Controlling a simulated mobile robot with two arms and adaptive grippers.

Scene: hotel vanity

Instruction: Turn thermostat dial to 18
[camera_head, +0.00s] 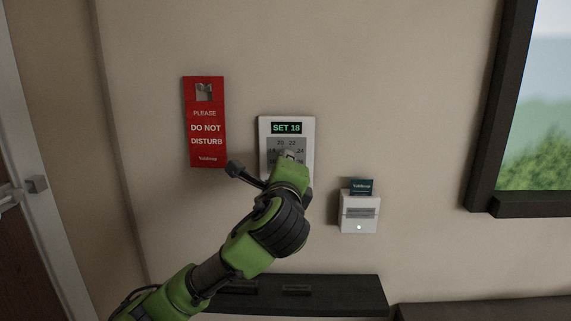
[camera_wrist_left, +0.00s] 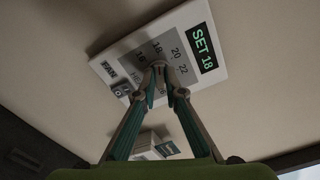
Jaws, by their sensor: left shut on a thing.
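The thermostat (camera_head: 310,135) is a white panel on the wall with a grey number face. Its display (camera_head: 286,128) reads "SET 18" in green; the same text shows in the left wrist view (camera_wrist_left: 203,47). My left gripper (camera_head: 288,158) reaches up to the thermostat face from below. In the left wrist view, its two fingers (camera_wrist_left: 165,85) close on the round dial (camera_wrist_left: 158,64) at the middle of the face. The fingers and hand hide most of the dial and the lower numbers. My right gripper is in neither view.
A red "Please do not disturb" hanger (camera_head: 205,125) is on the wall left of the thermostat. A white card holder (camera_head: 359,215) with a dark green card is at lower right. A dark shelf (camera_head: 340,290) lies below, and a window frame (camera_head: 490,120) stands at right.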

